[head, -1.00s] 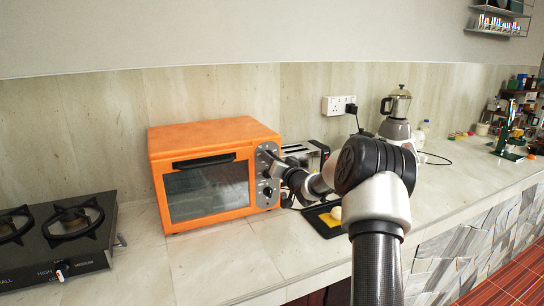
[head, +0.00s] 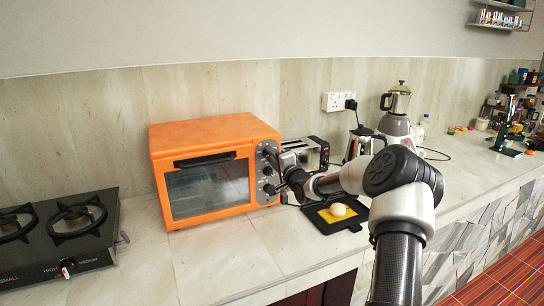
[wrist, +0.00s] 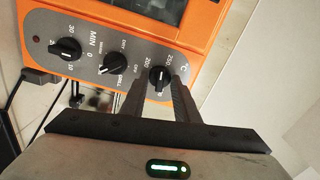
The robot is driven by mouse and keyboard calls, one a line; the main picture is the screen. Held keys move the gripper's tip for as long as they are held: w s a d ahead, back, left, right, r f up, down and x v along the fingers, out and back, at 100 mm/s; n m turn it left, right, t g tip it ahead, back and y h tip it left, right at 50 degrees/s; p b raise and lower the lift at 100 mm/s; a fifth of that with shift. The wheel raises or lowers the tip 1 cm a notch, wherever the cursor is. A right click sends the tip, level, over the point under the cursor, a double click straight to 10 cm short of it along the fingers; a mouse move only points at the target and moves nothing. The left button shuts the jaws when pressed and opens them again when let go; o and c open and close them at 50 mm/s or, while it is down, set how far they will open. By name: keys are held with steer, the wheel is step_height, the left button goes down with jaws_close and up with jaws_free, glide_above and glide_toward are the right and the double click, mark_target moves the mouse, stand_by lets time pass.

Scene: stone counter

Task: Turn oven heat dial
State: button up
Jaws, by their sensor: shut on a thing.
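The orange toaster oven (head: 205,168) stands on the counter with its door shut and a grey dial panel on its right side. In the wrist view the panel (wrist: 90,68) carries three black dials. The heat dial (wrist: 160,77), beside the °C marks, is between the two fingers of my gripper (wrist: 160,88), which is shut on it. The middle dial (wrist: 113,64) and the MIN dial (wrist: 65,49) are free of the fingers. In the head view my gripper is against the panel, small and dark, and hides part of it.
A toaster (head: 305,152) stands close to the oven's right side. A black tray (head: 318,222) with a yellow sheet and a pale round item lies below my arm. A gas stove (head: 60,235) is at the left. The counter before the oven (head: 215,262) is clear.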

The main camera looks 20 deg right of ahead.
steer(key=shift+m, duration=1.9)
steer(key=o, duration=1)
steer(key=shift+o, duration=0.2)
steer(key=s, duration=1.7)
steer(key=shift+s+d, duration=0.25)
